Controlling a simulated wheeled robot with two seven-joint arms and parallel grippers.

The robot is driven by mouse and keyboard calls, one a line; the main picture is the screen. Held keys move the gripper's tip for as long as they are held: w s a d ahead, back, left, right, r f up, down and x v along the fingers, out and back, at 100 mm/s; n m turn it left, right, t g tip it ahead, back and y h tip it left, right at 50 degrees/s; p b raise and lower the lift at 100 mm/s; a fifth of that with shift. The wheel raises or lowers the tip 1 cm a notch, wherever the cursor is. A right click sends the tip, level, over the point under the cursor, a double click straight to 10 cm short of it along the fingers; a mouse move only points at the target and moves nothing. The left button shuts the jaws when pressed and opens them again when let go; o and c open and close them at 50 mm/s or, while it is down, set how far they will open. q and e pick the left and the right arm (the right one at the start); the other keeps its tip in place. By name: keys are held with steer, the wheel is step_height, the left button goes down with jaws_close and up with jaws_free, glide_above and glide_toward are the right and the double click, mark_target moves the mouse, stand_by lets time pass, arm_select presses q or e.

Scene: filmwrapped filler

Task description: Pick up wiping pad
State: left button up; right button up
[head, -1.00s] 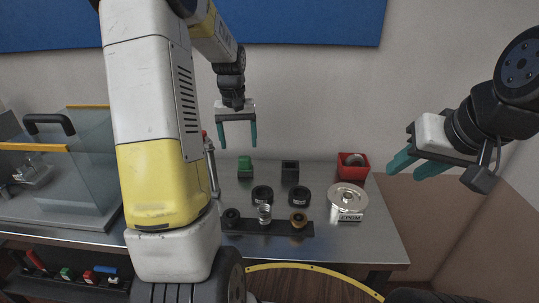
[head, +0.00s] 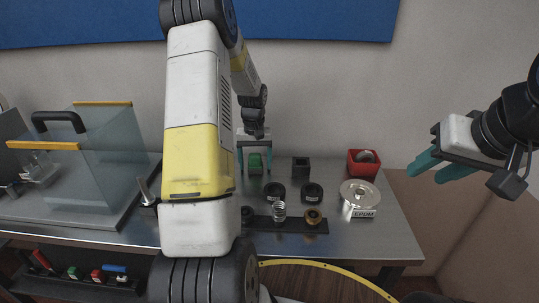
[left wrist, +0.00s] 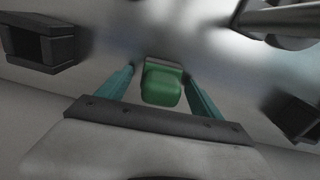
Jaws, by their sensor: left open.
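The wiping pad (head: 255,163) appears to be the small green block at the back of the steel table; a grey edge shows at its far side in the left wrist view (left wrist: 162,88). My left gripper (head: 254,168) points down over it, open, with one teal finger on each side. In the left wrist view, the left gripper (left wrist: 160,88) has the green block between its fingers, with gaps on both sides. Whether the fingers reach the table is not clear. My right gripper (head: 441,168) is open and empty, off to the right.
A black square holder (head: 301,168) stands close right of the pad, with a red bin (head: 363,164) beyond. Two black rings, a black rack (head: 285,225) and a silver tin (head: 360,193) are nearer. A clear-walled box (head: 108,150) stands left. The table's right front is clear.

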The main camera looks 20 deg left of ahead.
mark_target(257, 155)
arm_select(q)
steer(key=c, duration=1.4)
steer(key=shift+c, duration=0.2)
steer(key=shift+r, duration=0.55)
steer(key=shift+s+d+r, duration=0.25)
steer(key=shift+r, duration=0.4)
steer(key=shift+s+d+r, duration=0.2)
steer(key=shift+r, duration=0.4)
steer(key=s+d, duration=0.3)
steer(key=s+d+r, duration=0.1)
steer(key=s+d, duration=0.6)
steer(key=shift+s+d+r, duration=0.15)
steer(key=shift+s+d, duration=0.05)
steer(key=shift+d, duration=0.05)
